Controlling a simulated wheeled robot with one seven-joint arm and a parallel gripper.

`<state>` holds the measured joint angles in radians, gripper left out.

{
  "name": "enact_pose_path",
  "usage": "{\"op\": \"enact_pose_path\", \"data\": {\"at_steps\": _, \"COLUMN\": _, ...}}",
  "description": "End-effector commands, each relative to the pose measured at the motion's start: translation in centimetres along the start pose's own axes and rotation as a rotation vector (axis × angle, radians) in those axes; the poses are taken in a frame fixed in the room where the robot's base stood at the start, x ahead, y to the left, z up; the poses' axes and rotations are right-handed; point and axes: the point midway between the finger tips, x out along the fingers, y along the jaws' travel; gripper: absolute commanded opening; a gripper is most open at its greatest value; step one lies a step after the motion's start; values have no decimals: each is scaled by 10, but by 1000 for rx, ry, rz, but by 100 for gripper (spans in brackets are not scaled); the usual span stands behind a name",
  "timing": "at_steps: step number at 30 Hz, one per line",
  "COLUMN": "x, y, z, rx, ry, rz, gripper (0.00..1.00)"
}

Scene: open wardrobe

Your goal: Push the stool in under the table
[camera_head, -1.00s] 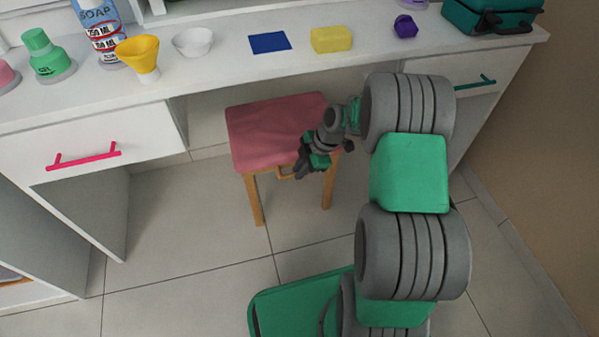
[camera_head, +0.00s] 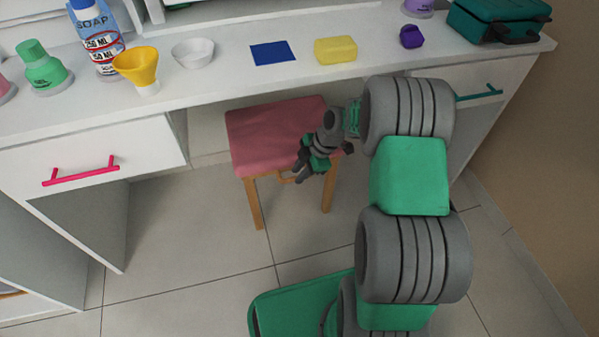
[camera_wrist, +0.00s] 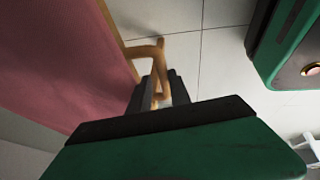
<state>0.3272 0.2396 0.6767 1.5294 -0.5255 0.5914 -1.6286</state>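The stool (camera_head: 265,138) has a pink seat, wooden legs and a wooden handle on its front side. Its back part lies at the opening under the white table (camera_head: 215,82), between the drawer units; its front part sticks out. My gripper (camera_head: 299,172) reaches down at the stool's front edge, by the handle. In the wrist view the dark fingertips (camera_wrist: 159,95) lie on both sides of the handle (camera_wrist: 160,55) and look closed on it. The pink seat fills the left of that view. My arm covers the area to the right of the stool.
On the table stand a soap bottle (camera_head: 97,35), green bottle (camera_head: 43,68), yellow funnel (camera_head: 137,68), white bowl (camera_head: 193,52), blue cloth (camera_head: 272,53), yellow sponge (camera_head: 335,50) and green case (camera_head: 497,20). Drawer units flank the opening. The tiled floor in front is clear.

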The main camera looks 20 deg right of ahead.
Motion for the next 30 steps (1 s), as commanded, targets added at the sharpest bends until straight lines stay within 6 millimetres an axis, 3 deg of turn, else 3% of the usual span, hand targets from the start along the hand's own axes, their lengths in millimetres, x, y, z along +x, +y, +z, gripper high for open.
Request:
{"op": "enact_pose_path", "data": {"at_steps": 13, "x": -76, "y": 2, "z": 0, "rx": 0, "ry": -2, "rz": 4, "gripper": 23}}
{"op": "enact_pose_path", "data": {"at_steps": 30, "x": -78, "y": 0, "z": 2, "rx": 3, "ry": -1, "rz": 2, "gripper": 23}}
